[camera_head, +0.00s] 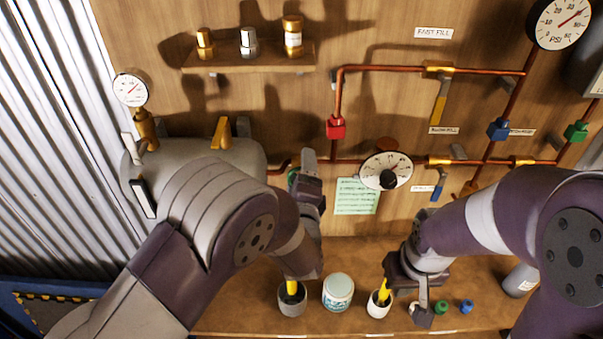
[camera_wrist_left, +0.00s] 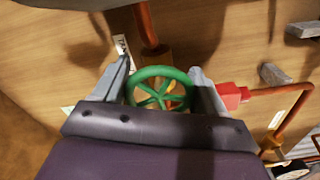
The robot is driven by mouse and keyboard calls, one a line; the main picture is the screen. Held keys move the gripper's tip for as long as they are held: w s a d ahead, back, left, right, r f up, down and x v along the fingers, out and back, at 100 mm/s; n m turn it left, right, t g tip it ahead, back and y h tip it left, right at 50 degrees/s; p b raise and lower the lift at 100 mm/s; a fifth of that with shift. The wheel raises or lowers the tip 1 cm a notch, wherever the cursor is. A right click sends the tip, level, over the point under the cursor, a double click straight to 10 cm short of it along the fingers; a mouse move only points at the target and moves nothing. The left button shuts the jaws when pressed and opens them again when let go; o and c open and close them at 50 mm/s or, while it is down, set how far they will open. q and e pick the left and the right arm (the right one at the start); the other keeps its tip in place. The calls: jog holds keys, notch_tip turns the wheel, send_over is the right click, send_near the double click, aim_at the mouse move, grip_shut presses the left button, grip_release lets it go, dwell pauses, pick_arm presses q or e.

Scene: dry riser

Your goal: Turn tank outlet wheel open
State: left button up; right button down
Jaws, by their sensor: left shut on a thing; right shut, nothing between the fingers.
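The green tank outlet wheel (camera_wrist_left: 143,75) is between the two fingers of my left gripper (camera_wrist_left: 160,85) in the left wrist view. The fingers are closed on its rim from both sides. In the head view the wheel (camera_head: 292,177) is mostly hidden behind my left gripper (camera_head: 307,168); only a green sliver shows. It is on the copper pipe just right of the grey tank (camera_head: 245,155). My right gripper (camera_head: 422,312) is shut and empty, low over the bench at the right.
The bench (camera_head: 240,318) holds two cups with yellow-handled items (camera_head: 291,302) (camera_head: 378,306), a lidded jar (camera_head: 338,295) and small green and blue parts. Gauges, copper pipes, a red fitting (camera_head: 336,128) and a green note (camera_head: 355,197) are on the wooden wall. A shelf (camera_head: 250,62) is above.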

pick_arm(q)
jog(key=shift+f+n+b, duration=0.1)
jog(key=shift+n+b, duration=0.25)
jog(key=shift+n, duration=0.85)
jog(key=o, duration=1)
jog(key=shift+c, duration=0.2)
jog(key=s+b, duration=0.3)
jog(key=s, duration=0.9)
jog(key=shift+s, duration=0.4)
